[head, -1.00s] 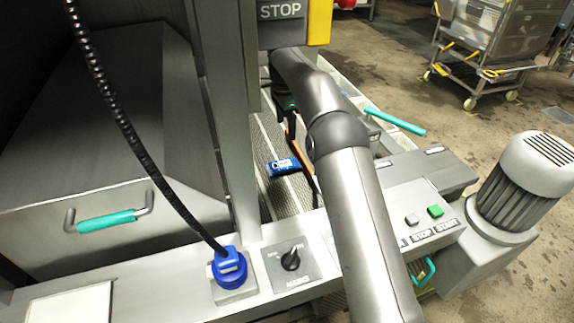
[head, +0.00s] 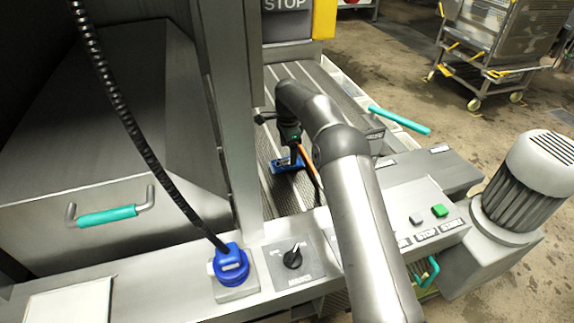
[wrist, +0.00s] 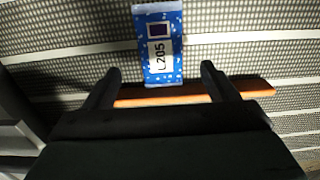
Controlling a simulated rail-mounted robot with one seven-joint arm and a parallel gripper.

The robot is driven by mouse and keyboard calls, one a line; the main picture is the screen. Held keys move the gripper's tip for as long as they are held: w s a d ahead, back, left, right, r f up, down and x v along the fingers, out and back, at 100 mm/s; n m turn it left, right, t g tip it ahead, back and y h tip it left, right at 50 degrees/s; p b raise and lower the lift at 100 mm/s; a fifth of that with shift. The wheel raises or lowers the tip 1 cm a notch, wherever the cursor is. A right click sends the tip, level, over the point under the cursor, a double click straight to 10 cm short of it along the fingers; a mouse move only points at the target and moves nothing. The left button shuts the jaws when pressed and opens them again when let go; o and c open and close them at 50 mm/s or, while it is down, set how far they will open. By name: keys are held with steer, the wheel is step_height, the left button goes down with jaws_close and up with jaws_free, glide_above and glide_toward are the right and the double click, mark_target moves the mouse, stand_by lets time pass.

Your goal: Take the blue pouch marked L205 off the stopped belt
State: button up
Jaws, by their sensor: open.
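The blue pouch (wrist: 163,70) lies flat on the grey belt (wrist: 70,30); its white label reads L205 in the wrist view. In the head view the pouch (head: 283,165) is partly hidden by my gripper (head: 292,158), which is over it. In the wrist view my gripper (wrist: 155,80) is open, with one finger on each side of the pouch's near end and a gap on both sides. I cannot tell how far the fingertips are above the belt. An orange strip (wrist: 180,95) runs across just under the near end of the pouch.
A control panel with a green button (head: 439,210) and a rotary switch (head: 292,259) stands in front of the belt. A grey post (head: 232,120) rises left of the belt. A teal handle (head: 399,120) and a motor (head: 530,180) are on the right.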

mark_target(287, 161)
steer(key=f, duration=0.5)
steer(key=shift+a, duration=0.2)
steer(key=c, duration=1.2)
